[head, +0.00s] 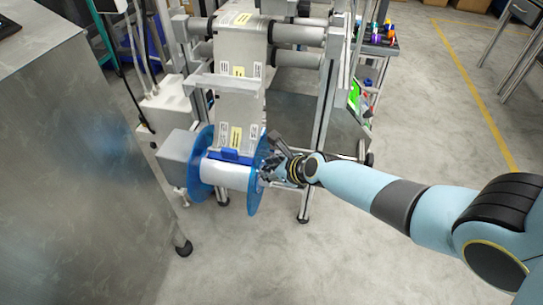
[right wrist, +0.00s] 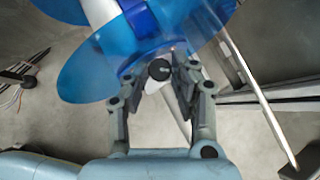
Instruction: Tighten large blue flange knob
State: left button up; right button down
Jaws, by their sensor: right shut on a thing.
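A film reel with two translucent blue flanges sits low on the machine frame, with a white roll between them. The right blue flange (head: 258,178) faces my right arm; in the right wrist view it fills the top (right wrist: 88,72). A small dark round knob (right wrist: 159,69) sits at the flange's hub, between my fingertips. My right gripper (head: 270,167) reaches the hub from the right and is shut on the knob, one finger on each side in the right wrist view (right wrist: 160,75). In the head view the gripper hides the knob. My left gripper is not in view.
Film web (head: 238,105) runs down over rollers (head: 297,35) to the reel. A grey metal cabinet (head: 75,170) stands at the left. A cart with coloured items (head: 377,38) stands behind at the right. The floor (head: 400,120) at the right is open.

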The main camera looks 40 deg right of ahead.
jog(key=shift+r, duration=0.1)
dwell(0.3)
jog(key=c, duration=1.1)
grip_release()
jog(key=shift+a, duration=0.1)
